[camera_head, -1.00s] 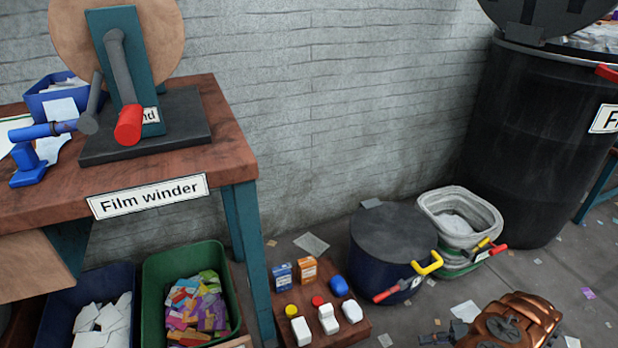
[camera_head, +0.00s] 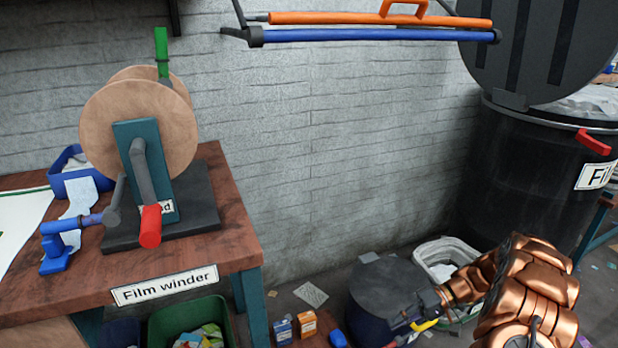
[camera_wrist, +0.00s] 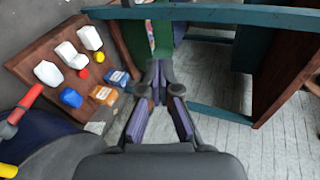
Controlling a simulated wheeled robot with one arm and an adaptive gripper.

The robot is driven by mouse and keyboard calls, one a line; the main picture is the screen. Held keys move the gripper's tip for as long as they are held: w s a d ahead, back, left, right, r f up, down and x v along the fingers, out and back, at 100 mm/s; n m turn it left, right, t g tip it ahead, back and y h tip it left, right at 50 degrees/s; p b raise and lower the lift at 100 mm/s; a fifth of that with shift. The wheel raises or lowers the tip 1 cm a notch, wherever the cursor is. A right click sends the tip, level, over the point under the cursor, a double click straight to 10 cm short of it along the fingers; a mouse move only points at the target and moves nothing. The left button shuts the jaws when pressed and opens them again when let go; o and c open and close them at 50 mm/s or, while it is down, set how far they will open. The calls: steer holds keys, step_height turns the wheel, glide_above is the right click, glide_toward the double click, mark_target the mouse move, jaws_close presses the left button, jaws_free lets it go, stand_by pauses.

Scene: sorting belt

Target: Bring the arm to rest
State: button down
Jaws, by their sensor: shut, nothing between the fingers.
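My gripper (camera_wrist: 160,72) is shut and empty in the wrist view, its dark fingers together over the floor beside the small wooden board. In the head view my copper-coloured arm is at the lower right, reaching left. The dark gripper (camera_head: 412,308) there is in front of the dark blue lidded bin (camera_head: 365,305), and its fingertips are hard to make out. I cannot tell whether it touches the bin.
The film winder table (camera_head: 190,262) stands at the left, with a green crate (camera_head: 168,318) below. The wooden board (camera_wrist: 38,58) carries small boxes and bottles. A grey-rimmed bin (camera_head: 428,250) and a large black barrel (camera_head: 490,190) stand at the right.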

steer(key=s+a+r+g+h+p, duration=0.1)
steer(key=s+a+r+h+p, duration=0.2)
steer(key=r, duration=0.7)
steer(key=s+a+r+h+p, duration=0.1)
steer(key=s+a+r+p, duration=0.3)
steer(key=r, duration=0.6)
steer(key=s+a+r+g+h+p, duration=0.1)
steer(key=s+a+r+h+p, duration=0.1)
steer(key=s+r+p, duration=0.6)
steer(key=s+d+r+m+t+h+p, duration=0.2)
steer(key=s+r+h+p, duration=0.4)
steer(key=s+r+p, duration=0.6)
steer(key=s+d+r+t, duration=0.1)
steer(key=s+d+r, duration=0.1)
steer(key=s+r, duration=0.5)
step_height(320, 180, up, 2)
steer(key=shift+d+h, duration=0.15)
steer(key=shift+h, duration=0.25)
steer(key=shift+d, duration=0.2)
